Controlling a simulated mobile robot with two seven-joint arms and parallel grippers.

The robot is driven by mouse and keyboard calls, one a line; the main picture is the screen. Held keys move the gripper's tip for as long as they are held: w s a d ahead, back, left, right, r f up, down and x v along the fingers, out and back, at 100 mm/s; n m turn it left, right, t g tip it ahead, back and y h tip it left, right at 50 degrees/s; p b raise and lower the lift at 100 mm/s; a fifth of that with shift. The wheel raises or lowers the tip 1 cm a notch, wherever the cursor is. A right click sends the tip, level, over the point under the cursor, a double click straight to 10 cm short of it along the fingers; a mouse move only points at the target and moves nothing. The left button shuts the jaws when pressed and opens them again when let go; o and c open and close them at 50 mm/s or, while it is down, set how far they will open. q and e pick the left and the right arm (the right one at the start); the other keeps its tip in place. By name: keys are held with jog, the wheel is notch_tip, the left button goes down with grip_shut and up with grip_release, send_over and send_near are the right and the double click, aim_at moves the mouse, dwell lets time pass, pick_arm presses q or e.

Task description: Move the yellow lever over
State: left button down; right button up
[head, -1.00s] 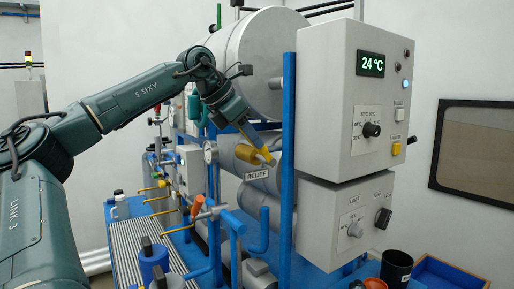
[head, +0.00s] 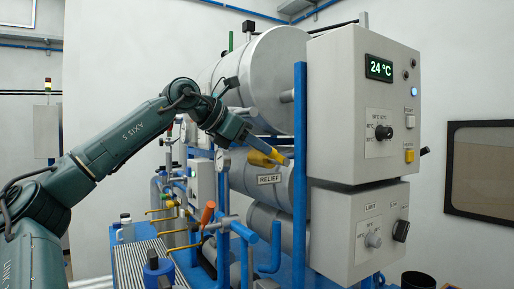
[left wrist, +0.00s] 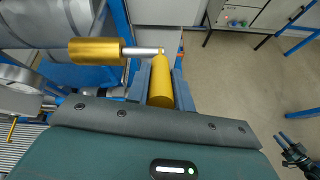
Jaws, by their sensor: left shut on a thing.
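The yellow lever (left wrist: 160,82) is a short yellow cylinder between the blue-grey fingers of my left gripper (left wrist: 160,88) in the left wrist view. A bright metal rod runs from its top end to another yellow cylinder (left wrist: 95,51) at the left. My left gripper is shut on the lever. In the head view, my left gripper (head: 258,147) reaches in from the left, and yellow parts (head: 262,158) show at its tips, above the RELIEF label. What looks like my right gripper (left wrist: 287,142) is small at the lower right of the left wrist view; its finger gap is unclear.
A blue upright post (head: 300,160) and the grey control box (head: 360,100) stand right of the gripper. Large metal drums (head: 265,80) lie behind it. An orange-handled valve (head: 208,213) and yellow-tipped pipes are below left. Open floor (left wrist: 240,90) shows in the left wrist view.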

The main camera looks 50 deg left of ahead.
pick_arm(q)
jog(key=c, duration=1.2)
grip_release()
jog(key=shift+c, duration=0.2)
jog(key=v, duration=1.3)
jog(key=shift+s, duration=0.1)
